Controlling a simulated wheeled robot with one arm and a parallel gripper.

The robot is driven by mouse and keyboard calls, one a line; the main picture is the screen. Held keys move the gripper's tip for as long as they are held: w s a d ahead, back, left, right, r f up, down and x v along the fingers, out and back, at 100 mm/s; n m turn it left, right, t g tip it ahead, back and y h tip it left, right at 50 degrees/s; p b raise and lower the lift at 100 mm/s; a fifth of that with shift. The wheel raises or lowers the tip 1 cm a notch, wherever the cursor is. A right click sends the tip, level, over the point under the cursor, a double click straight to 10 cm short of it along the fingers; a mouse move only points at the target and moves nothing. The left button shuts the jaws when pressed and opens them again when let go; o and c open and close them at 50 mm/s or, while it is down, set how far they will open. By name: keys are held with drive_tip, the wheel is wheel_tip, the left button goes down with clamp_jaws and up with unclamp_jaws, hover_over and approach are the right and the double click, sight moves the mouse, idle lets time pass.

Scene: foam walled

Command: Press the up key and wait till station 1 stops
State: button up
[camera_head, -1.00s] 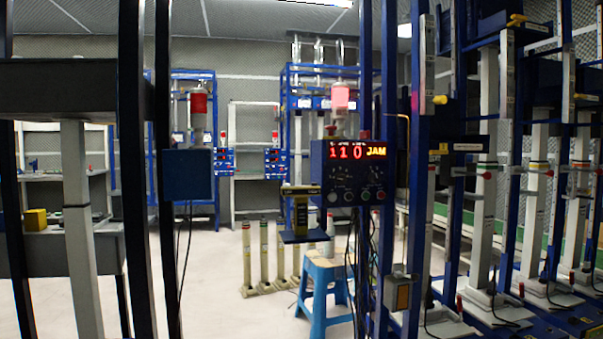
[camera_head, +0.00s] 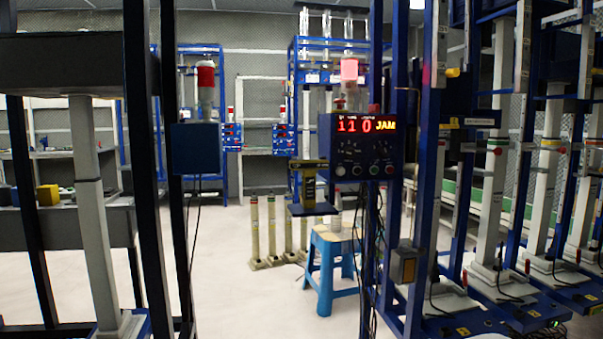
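A dark blue control box (camera_head: 358,146) is fixed to a blue post right of centre. Its lit display (camera_head: 366,125) reads "11 0 JAM" in red and yellow. Below the display are knobs and a row of small round buttons (camera_head: 358,170); their labels are too small to read. A pinkish-red signal lamp (camera_head: 349,72) stands above the box. To its left, a black and yellow handheld unit (camera_head: 309,188) sits at a small blue shelf (camera_head: 312,210); I cannot make out an up key on it. No station number is legible. My gripper is not in view.
A blue stool (camera_head: 331,268) stands on the floor below the control box. Cream posts (camera_head: 271,230) stand behind it. Dark frame posts (camera_head: 143,150) rise at left, with another red lamp and blue box (camera_head: 196,148). Blue racks crowd the right. The left-centre floor (camera_head: 235,275) is clear.

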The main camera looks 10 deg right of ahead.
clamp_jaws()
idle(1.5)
